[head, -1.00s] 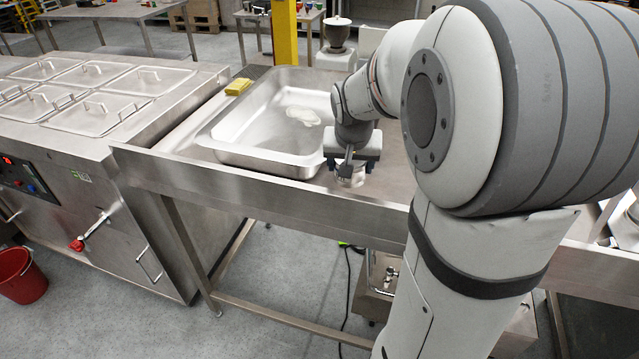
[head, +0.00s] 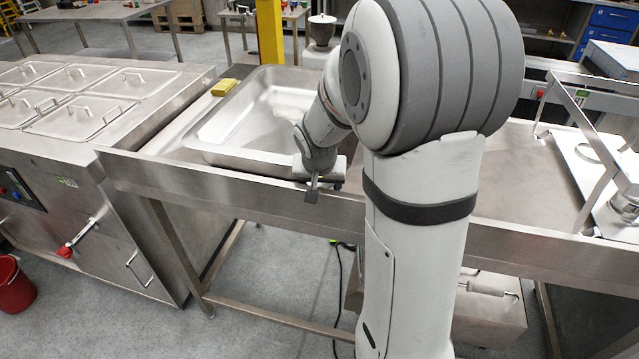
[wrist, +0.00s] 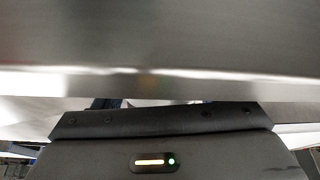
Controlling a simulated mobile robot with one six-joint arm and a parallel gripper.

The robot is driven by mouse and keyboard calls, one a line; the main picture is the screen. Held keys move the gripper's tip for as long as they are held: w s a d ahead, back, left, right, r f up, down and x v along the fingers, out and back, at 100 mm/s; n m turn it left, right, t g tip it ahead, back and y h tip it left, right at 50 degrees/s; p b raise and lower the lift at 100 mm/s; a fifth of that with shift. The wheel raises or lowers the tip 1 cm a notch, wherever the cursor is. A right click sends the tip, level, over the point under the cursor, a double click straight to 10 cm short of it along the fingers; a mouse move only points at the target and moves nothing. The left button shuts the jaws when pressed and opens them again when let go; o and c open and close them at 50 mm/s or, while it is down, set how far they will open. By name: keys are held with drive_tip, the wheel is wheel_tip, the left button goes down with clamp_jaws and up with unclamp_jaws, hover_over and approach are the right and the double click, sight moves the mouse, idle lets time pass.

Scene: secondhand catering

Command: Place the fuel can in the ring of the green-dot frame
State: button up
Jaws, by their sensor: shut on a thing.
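A metal frame with slanting legs (head: 597,190) and a ring (head: 598,150) stands on the table at the far right. No green dot shows on it.
A deep steel pan (head: 215,155) with a pale cloth stands on the table (head: 510,190) left of my arm. A yellow sponge (head: 224,87) lies behind its left corner. The tabletop between my arm and the frame is clear. A lidded steel counter stands left.

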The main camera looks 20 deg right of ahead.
drive_tip(key=shift+f, duration=0.1)
drive_tip(key=shift+f, duration=0.1)
drive_tip(key=o, duration=1.2)
drive_tip(key=shift+o, duration=0.2)
